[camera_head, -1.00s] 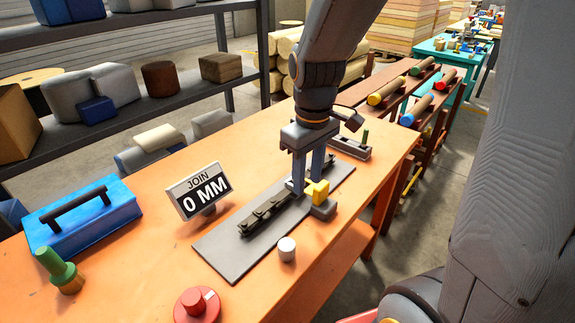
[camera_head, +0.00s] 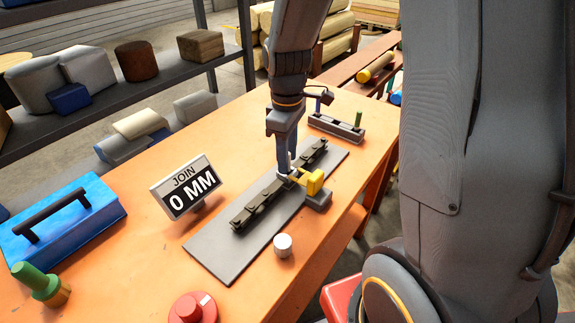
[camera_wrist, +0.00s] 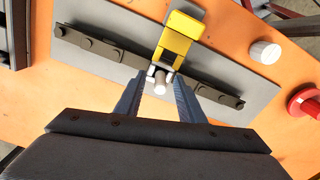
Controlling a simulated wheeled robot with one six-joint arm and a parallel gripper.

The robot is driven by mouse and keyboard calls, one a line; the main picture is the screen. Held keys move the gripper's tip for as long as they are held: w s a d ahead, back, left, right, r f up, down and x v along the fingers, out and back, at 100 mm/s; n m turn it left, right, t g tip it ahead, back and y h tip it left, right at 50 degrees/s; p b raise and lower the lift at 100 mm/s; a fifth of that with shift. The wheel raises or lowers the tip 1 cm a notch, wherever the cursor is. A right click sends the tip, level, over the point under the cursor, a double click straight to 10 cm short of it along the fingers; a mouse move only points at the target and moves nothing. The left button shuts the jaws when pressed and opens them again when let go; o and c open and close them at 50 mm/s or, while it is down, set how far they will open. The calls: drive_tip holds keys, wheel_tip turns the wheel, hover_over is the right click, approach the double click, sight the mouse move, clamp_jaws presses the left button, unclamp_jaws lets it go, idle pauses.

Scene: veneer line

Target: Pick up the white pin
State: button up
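A short white pin (camera_wrist: 160,83) stands at the dark jointed strip (camera_wrist: 88,43), beside the yellow block (camera_wrist: 183,34). In the head view a bit of white (camera_head: 292,158) shows by my fingers, mostly hidden by them. My gripper (camera_wrist: 159,88) points down with one finger on each side of the pin. Gaps show between the pin and both fingers, so it is open. In the head view my gripper (camera_head: 285,165) is seen nearly edge-on, low over the strip (camera_head: 262,203), just left of the yellow block (camera_head: 314,182).
A larger white cylinder (camera_head: 283,246) stands near the grey plate (camera_head: 222,251). A red knob (camera_head: 193,308), a "0 MM" sign (camera_head: 187,187), a blue case (camera_head: 67,222) and a green-topped handle (camera_head: 40,284) are on the orange table.

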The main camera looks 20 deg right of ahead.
drive_tip(key=shift+f, duration=0.6)
clamp_jaws()
drive_tip(key=shift+r, duration=0.1)
